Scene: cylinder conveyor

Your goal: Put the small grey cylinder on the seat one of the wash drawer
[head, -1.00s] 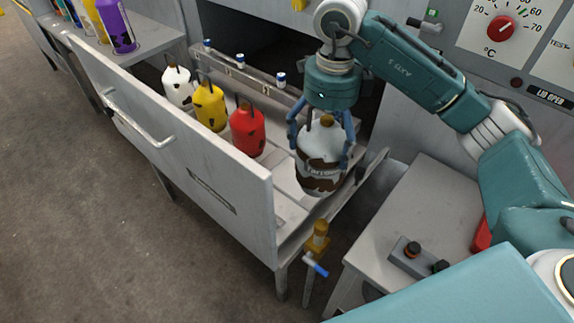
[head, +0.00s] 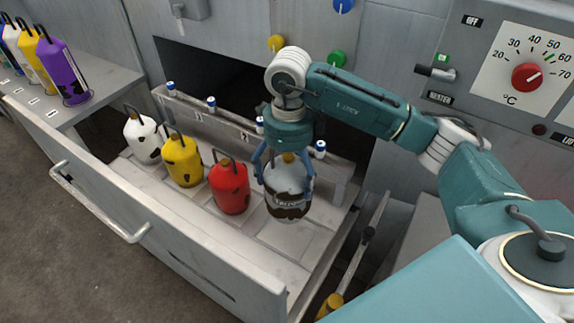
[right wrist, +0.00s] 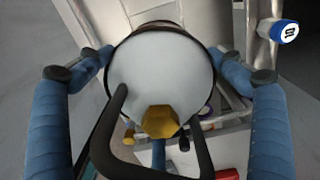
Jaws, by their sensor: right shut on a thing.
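The small grey cylinder (head: 288,193), pale with brown stains and a yellow cap, hangs in my right gripper (head: 284,180). The blue fingers close around its sides. The right wrist view shows its round top (right wrist: 160,68), yellow cap and dark handle between the fingers (right wrist: 160,100). It is over the right part of the open wash drawer (head: 215,275), right of a red cylinder (head: 230,190). I cannot tell whether its base touches the drawer floor. Seat numbers on the back rail are too small to read surely. My left gripper is out of view.
A yellow cylinder (head: 183,160) and a white cylinder (head: 143,138) stand left of the red one. Behind them is a rail (head: 230,127) with blue-and-white knobs. Purple and other cylinders (head: 63,72) stand on a side shelf. The control panel (head: 500,70) is at right.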

